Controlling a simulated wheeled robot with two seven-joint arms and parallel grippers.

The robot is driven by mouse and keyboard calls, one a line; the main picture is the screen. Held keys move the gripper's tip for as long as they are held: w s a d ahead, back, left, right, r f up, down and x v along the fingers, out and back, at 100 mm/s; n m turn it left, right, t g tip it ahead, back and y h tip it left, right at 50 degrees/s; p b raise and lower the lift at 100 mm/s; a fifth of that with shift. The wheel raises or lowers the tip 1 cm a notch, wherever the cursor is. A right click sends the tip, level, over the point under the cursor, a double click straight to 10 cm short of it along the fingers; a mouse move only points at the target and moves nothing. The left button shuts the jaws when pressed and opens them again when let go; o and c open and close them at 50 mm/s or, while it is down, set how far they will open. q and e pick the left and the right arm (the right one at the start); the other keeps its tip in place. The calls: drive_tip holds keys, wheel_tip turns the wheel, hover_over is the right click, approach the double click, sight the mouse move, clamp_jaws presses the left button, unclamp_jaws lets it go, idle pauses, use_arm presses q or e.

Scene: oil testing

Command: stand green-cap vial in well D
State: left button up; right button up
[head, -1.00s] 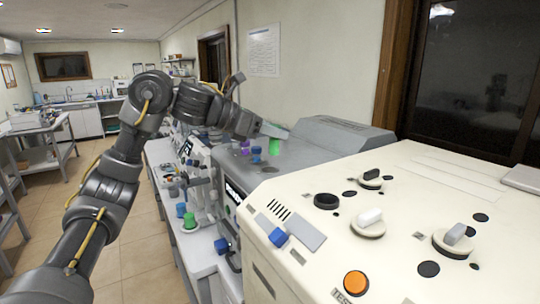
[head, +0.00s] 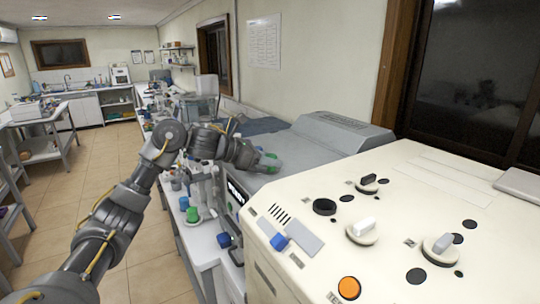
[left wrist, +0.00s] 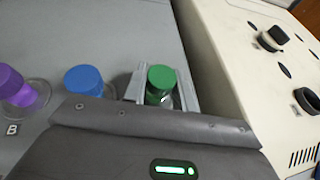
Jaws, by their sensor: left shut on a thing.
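The green-cap vial (left wrist: 161,82) is between the two fingers of my left gripper (left wrist: 162,92), which is shut on it; the cap and a little clear glass show. In the head view my left gripper (head: 268,163) is low over the grey machine top, with the green cap at its tip. To the left in the wrist view are a blue-cap vial (left wrist: 83,80) and a purple-cap vial (left wrist: 14,88), the latter by a label B. The green vial's lower end and well D are hidden, so I cannot tell whether it is seated. My right gripper is not in view.
The cream control panel (head: 400,210) with knobs and an orange button stands close to the right of my left gripper. The grey machine's raised back part (head: 340,130) lies behind. A bench below holds another green-topped item (head: 193,214) and a blue one (head: 224,240).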

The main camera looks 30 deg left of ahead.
use_arm(q)
drive_tip(key=shift+f, duration=0.2)
drive_tip(key=o, duration=1)
drive_tip(key=shift+c, duration=0.2)
drive_tip(key=shift+r, duration=0.3)
drive_tip(key=b+v, duration=0.4)
drive_tip(key=v, duration=0.8)
drive_tip(key=shift+d, duration=0.1)
